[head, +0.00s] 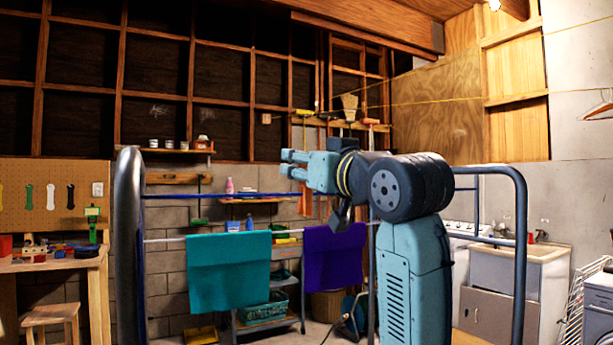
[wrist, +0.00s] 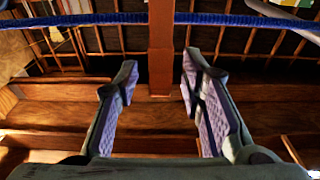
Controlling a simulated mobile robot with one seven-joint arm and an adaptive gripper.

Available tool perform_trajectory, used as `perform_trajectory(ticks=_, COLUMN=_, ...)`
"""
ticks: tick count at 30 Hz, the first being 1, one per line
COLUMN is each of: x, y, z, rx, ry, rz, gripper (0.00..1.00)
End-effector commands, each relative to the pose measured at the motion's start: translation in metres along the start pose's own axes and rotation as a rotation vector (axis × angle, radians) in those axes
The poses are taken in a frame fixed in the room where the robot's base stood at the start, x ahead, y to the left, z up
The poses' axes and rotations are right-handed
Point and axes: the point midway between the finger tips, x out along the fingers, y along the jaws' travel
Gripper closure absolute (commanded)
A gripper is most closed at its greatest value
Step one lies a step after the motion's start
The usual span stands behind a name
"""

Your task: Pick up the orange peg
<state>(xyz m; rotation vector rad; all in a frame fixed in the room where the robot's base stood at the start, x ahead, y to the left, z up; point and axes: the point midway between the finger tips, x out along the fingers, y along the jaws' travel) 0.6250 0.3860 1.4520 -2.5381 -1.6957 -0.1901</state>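My gripper (head: 288,164) is raised in the middle of the head view, pointing left, in front of the back wall. In the wrist view my gripper (wrist: 158,78) shows two separated fingers with purple-grey pads.
A blue line (wrist: 110,20) crosses the wrist view's top. A rack with metal posts (head: 130,250) holds a teal towel (head: 229,270) and a purple towel (head: 334,256). A workbench (head: 50,264) with small items stands left. A sink (head: 515,270) stands right.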

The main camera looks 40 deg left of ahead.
Motion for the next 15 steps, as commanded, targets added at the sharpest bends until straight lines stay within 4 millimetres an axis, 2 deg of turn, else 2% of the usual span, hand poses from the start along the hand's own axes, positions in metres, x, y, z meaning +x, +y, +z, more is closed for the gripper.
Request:
perform_trajectory(ticks=2, x=-0.0003, y=-0.0001, z=-0.0002, rx=0.0, ry=0.0, rz=0.0, gripper=0.7)
perform_trajectory(ticks=15, x=-0.0006, y=-0.0001, z=-0.0004, rx=0.0, ry=0.0, rz=0.0, gripper=0.99)
